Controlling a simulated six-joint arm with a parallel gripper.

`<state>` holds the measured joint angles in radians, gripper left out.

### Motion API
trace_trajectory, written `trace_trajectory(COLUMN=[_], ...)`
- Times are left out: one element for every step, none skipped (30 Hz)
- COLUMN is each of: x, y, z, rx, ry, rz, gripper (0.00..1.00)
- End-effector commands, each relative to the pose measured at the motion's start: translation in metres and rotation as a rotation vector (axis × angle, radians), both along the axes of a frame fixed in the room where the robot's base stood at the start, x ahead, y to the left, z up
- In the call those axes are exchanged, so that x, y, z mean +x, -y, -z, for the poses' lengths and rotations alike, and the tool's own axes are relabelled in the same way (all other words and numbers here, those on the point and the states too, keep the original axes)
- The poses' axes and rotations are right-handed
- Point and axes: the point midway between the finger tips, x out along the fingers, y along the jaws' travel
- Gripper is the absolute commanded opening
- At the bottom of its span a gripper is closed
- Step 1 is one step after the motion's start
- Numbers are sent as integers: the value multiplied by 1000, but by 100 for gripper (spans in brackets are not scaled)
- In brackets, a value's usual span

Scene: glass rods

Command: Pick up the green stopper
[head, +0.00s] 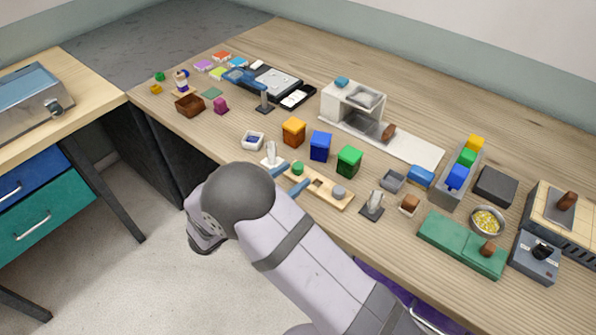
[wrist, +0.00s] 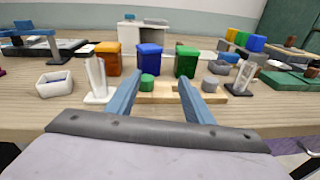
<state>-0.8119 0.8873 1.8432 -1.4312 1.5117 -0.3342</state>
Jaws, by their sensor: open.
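The green stopper (head: 298,168) is a small green cylinder at the left end of a light wooden block (head: 330,195). It also shows in the wrist view (wrist: 147,83), between the two blue fingers and beyond their near parts. My gripper (head: 288,178) is open, with its fingers pointing at the block and apart on either side of the stopper's line. In the wrist view my gripper (wrist: 158,90) holds nothing. I cannot tell exactly how far the fingertips are from the stopper. A grey stopper (head: 338,191) stands at the block's other end.
A clear upright piece on a white base (head: 270,156) stands close left of my gripper; another on a dark base (head: 373,205) stands right of the block. Orange (head: 294,131), blue (head: 320,146) and green (head: 349,160) bins stand behind. The table's front edge is near.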

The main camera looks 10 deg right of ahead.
Motion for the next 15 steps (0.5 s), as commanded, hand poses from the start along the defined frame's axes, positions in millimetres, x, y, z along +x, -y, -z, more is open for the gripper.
trace_trajectory(x=[1, 2, 2, 2, 2, 2, 2, 2, 2, 2, 3, 4, 5, 7, 9], y=[-9, -14, -16, -18, -19, -20, -21, -21, -21, -21, -20, -19, -17, -16, -13], z=[7, 9, 12, 13, 15, 16, 16, 17, 17, 17, 17, 16, 16, 16, 16], rx=[-30, -43, -60, -70, -80, -89, -93, -96, -98, -98, -98, -98, -98, -98, -97], ry=[0, 0, -3, -5, -8, -10, -12, -13, -13, -13, -13, -14, -14, -14, -15], rz=[-33, -48, -62, -70, -76, -80, -84, -85, -87, -86, -86, -85, -85, -84, -84], gripper=[47, 47, 47, 47, 47, 47, 47, 47, 47, 47, 47, 47, 47, 47, 47])
